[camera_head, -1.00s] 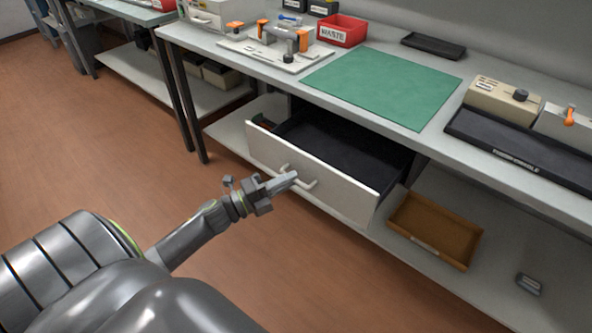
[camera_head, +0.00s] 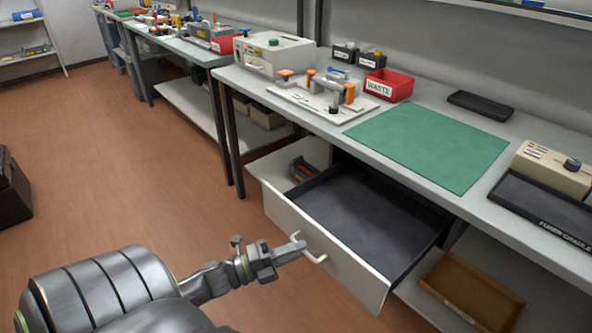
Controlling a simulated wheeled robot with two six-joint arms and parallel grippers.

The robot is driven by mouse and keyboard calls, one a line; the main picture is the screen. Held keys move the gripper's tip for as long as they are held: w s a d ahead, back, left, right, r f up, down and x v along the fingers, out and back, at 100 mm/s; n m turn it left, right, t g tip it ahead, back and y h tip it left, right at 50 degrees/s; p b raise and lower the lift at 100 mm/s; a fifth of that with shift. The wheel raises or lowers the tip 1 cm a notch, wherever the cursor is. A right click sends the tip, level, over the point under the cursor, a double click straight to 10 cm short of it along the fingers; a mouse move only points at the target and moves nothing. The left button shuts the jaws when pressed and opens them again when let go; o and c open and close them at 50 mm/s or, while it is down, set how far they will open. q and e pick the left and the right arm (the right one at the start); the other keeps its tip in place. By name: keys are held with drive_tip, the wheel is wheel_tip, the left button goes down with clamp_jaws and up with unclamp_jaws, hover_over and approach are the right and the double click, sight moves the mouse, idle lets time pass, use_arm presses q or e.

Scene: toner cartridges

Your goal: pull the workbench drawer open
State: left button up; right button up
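The workbench drawer (camera_head: 372,222) is pulled well out from under the bench; its dark interior looks empty. Its white front (camera_head: 335,262) carries a pale bar handle (camera_head: 319,257). My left gripper (camera_head: 299,247) is at the left part of this handle, its fingers close together and appearing shut on it. The fingers partly hide the handle's left end. My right gripper is not in view.
The workbench (camera_head: 318,122) bears a green mat (camera_head: 430,145), a red waste bin (camera_head: 388,86) and a black tray (camera_head: 480,105). A brown tray (camera_head: 470,292) lies on the lower shelf right of the drawer. Open floor (camera_head: 130,190) lies to the left.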

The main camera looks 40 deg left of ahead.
use_arm(q)
drive_tip(key=o, duration=0.3)
drive_tip(key=shift+o, duration=0.2)
drive_tip(key=v, duration=1.7)
drive_tip(key=shift+s, duration=0.15)
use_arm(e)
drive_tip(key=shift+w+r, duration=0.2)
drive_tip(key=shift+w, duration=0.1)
use_arm(q)
drive_tip(key=shift+a+f, duration=0.15)
